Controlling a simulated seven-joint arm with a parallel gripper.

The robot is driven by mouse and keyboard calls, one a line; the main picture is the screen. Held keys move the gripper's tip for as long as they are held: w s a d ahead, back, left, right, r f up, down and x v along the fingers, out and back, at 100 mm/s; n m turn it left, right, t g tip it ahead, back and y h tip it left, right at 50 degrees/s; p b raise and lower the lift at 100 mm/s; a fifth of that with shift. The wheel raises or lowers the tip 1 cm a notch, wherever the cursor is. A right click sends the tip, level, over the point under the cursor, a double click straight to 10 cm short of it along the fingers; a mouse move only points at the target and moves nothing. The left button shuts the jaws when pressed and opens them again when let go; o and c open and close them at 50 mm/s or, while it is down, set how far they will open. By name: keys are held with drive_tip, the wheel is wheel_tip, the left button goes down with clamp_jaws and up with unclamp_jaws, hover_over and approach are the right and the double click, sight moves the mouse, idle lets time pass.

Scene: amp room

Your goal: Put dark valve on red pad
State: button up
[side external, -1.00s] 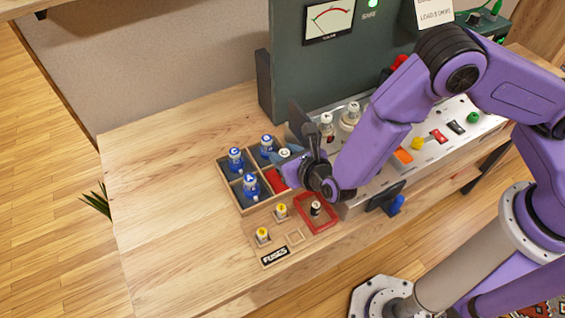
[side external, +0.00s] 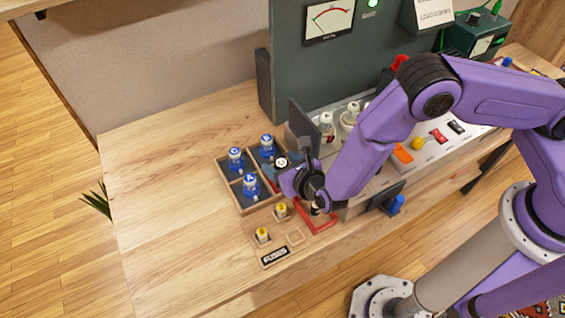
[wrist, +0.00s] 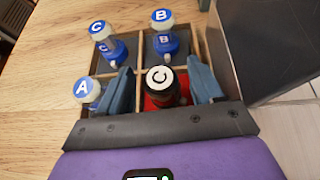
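The dark valve (wrist: 163,88), black with a white top marked C, stands over the red pad (wrist: 151,104) in the near right compartment of the wooden tray. It looks upright, and its base is hidden. In the side view its white top (side external: 281,162) shows beside my gripper; little of the red pad is visible there. My gripper (wrist: 160,64) has one blue-grey finger on each side of the valve, with narrow gaps showing, so it looks open around it.
Blue valves A (wrist: 88,90), B (wrist: 165,42) and C (wrist: 106,40) fill the other compartments of the tray (side external: 224,178). Yellow-topped fuses (side external: 263,235) and a red frame (side external: 325,226) lie in front. A dark upright panel (side external: 300,128) stands close behind; the left tabletop is clear.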

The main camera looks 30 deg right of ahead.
drive_tip(key=shift+r, duration=0.2)
drive_tip(key=a+v, duration=0.1)
drive_tip(key=v, duration=1.1)
drive_tip(key=s+d+r+m+g+h, duration=0.1)
drive_tip(key=d+r+m+g+h, duration=0.15)
drive_tip(key=d+r+m, duration=0.45)
drive_tip(key=d+r+m+g+h, duration=0.25)
drive_tip(key=d+r+m, duration=0.2)
drive_tip(key=d, duration=0.35)
drive_tip(key=s+d+r+m+g+y, duration=0.2)
drive_tip(key=s+d+r+m+g, duration=0.1)
drive_tip(key=s+d+m, duration=0.2)
drive_tip(key=s+d+r+m+g+y, duration=0.2)
drive_tip(key=s+d+r+m+g, duration=0.1)
drive_tip(key=s+m, duration=0.4)
drive_tip(key=shift+s+d+m+g+y, duration=0.35)
drive_tip(key=shift+s+d+g, duration=0.25)
drive_tip(key=shift+s+d, duration=0.5)
